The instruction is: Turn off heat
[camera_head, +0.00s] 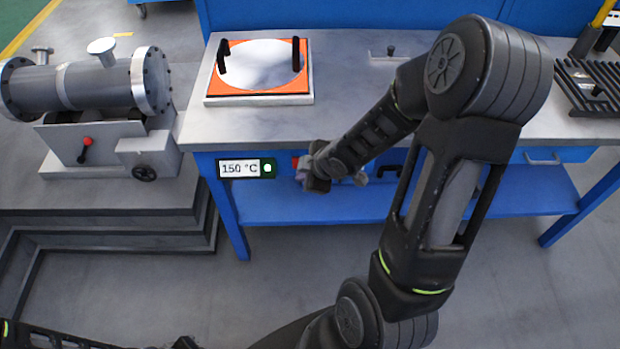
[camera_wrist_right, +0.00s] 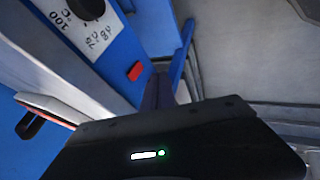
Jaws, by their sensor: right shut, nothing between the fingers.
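A heater display (camera_head: 239,168) on the bench front reads 150 °C and has a lit round light on its green part. A small red button (camera_head: 295,162) sits on the blue front to its right. In the right wrist view the red button (camera_wrist_right: 135,71) shows on the blue panel, beside a dial (camera_wrist_right: 86,10) with temperature marks. My right gripper (camera_head: 304,178) is shut and empty, close to the red button. In the wrist view its fingers (camera_wrist_right: 160,92) are just right of the button; I cannot tell whether they touch it.
On the bench (camera_head: 340,85) lies an orange heating plate (camera_head: 225,85) with a white disc (camera_head: 262,63) and two black handles. A grey flanged machine (camera_head: 90,85) stands at left. A black grate (camera_head: 592,88) is at the right. The bench middle is clear beside my right arm.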

